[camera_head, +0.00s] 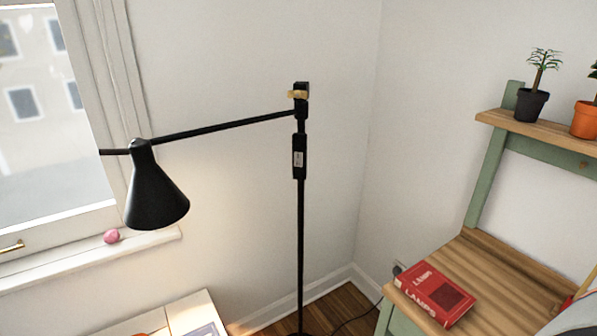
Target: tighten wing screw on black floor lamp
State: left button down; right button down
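The black floor lamp stands in the corner, its upright pole (301,230) in the middle of the view. Its arm (225,127) reaches left from the pole top to a black cone shade (155,193) that hangs in front of the window. A brass-coloured wing screw (298,94) sits on the clamp (302,88) at the top of the pole. A small label (299,159) is on a thicker part of the pole below it. Neither of my grippers is in view. I cannot tell how tight the screw is.
At right, a green-framed wooden desk (485,262) holds a red book (436,294); a shelf (535,131) above carries potted plants. A window sill (85,256) with a pink object (111,236) is at left. A cord (357,318) runs along the floor. White walls close behind the lamp.

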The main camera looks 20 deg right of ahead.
aim_at(291, 93)
jog(key=j+z, duration=0.1)
jog(key=z, duration=0.4)
jog(key=j+z, duration=0.1)
jog(key=z, duration=0.35)
